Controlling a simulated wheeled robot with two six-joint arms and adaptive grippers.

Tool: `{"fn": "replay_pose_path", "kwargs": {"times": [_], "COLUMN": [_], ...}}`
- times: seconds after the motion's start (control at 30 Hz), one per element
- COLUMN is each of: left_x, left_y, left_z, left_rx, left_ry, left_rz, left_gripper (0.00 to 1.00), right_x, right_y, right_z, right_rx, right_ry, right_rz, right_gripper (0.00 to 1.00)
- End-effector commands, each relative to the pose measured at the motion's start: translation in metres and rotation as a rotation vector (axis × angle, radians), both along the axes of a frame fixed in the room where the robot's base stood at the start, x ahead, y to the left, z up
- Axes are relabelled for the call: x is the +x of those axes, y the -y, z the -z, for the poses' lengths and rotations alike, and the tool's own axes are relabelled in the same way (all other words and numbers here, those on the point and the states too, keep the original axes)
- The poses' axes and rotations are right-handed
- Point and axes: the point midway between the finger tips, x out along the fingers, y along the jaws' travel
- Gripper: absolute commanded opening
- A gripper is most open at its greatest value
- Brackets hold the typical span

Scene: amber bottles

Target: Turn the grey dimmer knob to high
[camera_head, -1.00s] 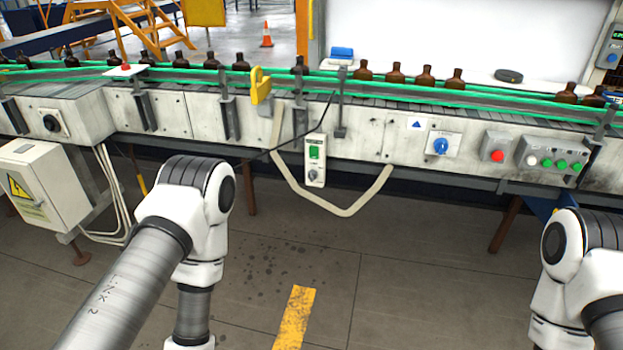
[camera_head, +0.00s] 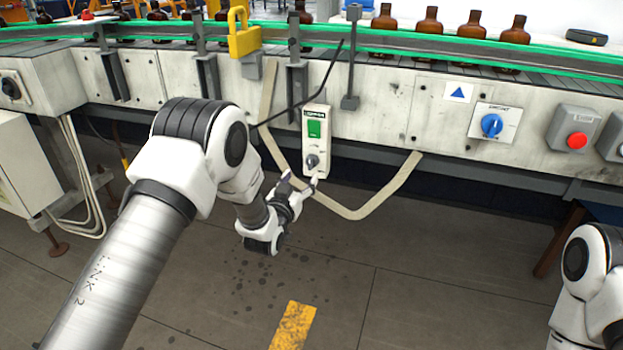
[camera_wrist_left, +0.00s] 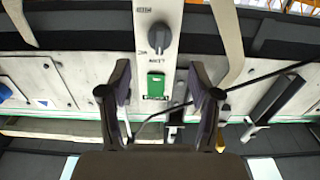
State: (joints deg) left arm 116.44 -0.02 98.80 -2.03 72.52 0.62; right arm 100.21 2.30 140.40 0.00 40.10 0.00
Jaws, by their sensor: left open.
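The grey dimmer knob (camera_head: 312,161) sits low on a narrow white control box (camera_head: 323,168) hanging at the front of the conveyor, below a green rocker switch (camera_head: 314,129). In the left wrist view the picture is upside down, and the knob (camera_wrist_left: 159,37) shows above the green switch (camera_wrist_left: 155,86). Small printed marks lie around the knob, too small to read surely. My left gripper (camera_head: 301,182) is open and empty, just in front of and slightly below the knob. Its two fingers (camera_wrist_left: 160,76) stand apart in the wrist view, with the box between them. I see no contact with the knob.
A beige cable (camera_head: 350,213) loops below the box, and a black cable (camera_head: 300,104) runs beside it. A blue rotary switch (camera_head: 491,125) and red button (camera_head: 577,140) are to the right. A yellow padlock (camera_head: 243,35) hangs upper left. Floor below is clear.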

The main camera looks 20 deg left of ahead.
Motion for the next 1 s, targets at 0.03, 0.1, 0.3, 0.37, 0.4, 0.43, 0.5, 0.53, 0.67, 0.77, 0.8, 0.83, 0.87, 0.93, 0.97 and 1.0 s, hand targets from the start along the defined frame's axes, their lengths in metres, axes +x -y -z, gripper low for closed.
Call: {"fn": "replay_pose_path", "kwargs": {"times": [0.03, 0.1, 0.3, 0.37, 0.4, 0.43, 0.5, 0.53, 0.67, 0.77, 0.8, 0.83, 0.87, 0.93, 0.97, 1.0], "left_x": [0.003, 0.010, 0.049, 0.059, 0.065, 0.069, 0.075, 0.076, 0.077, 0.077, 0.077, 0.077, 0.077, 0.077, 0.077, 0.077], "left_y": [0.000, 0.000, 0.002, 0.002, 0.002, 0.003, 0.003, 0.003, 0.003, 0.003, 0.003, 0.003, 0.003, 0.003, 0.003, 0.003], "left_z": [0.000, -0.001, 0.000, 0.000, 0.000, 0.000, -0.001, -0.001, -0.001, -0.001, -0.001, -0.001, -0.001, -0.001, -0.001, -0.001], "left_rx": [0.000, 0.000, 0.001, 0.000, 0.000, 0.000, 0.000, 0.000, 0.000, 0.000, 0.000, 0.000, 0.000, 0.000, 0.000, 0.000], "left_ry": [0.002, 0.003, 0.002, 0.002, 0.000, 0.001, -0.001, -0.001, -0.002, -0.002, -0.002, -0.002, -0.002, -0.002, -0.002, -0.002], "left_rz": [0.000, 0.000, 0.000, 0.000, 0.000, 0.000, 0.000, 0.000, 0.000, 0.000, 0.000, 0.000, 0.000, 0.000, 0.000, 0.000], "left_gripper": [0.63, 0.63, 0.63, 0.63, 0.63, 0.63, 0.63, 0.63, 0.63, 0.59, 0.45, 0.35, 0.24, 0.03, 0.03, 0.03], "right_x": [0.000, 0.001, 0.001, 0.001, 0.001, 0.001, 0.001, 0.001, 0.001, 0.001, 0.001, 0.001, 0.001, 0.001, 0.001, 0.001], "right_y": [0.000, 0.000, 0.000, 0.000, 0.000, 0.000, 0.000, 0.000, 0.000, 0.000, 0.000, 0.000, 0.000, 0.000, 0.000, 0.000], "right_z": [0.002, 0.001, 0.007, 0.008, 0.009, 0.010, 0.010, 0.010, 0.010, 0.010, 0.010, 0.010, 0.010, 0.010, 0.010, 0.010], "right_rx": [0.000, 0.000, 0.000, 0.000, 0.000, 0.000, 0.000, 0.000, 0.000, 0.000, 0.000, 0.000, 0.000, 0.000, 0.000, 0.000], "right_ry": [0.001, 0.001, 0.002, 0.002, 0.002, 0.002, 0.002, 0.002, 0.002, 0.002, 0.002, 0.002, 0.002, 0.002, 0.002, 0.002], "right_rz": [0.000, 0.000, 0.000, 0.000, 0.000, 0.000, 0.000, 0.000, 0.000, 0.000, 0.000, 0.000, 0.000, 0.000, 0.000, 0.000], "right_gripper": [0.40, 0.40, 0.40, 0.40, 0.40, 0.40, 0.40, 0.40, 0.40, 0.40, 0.40, 0.40, 0.40, 0.40, 0.40, 0.40]}}
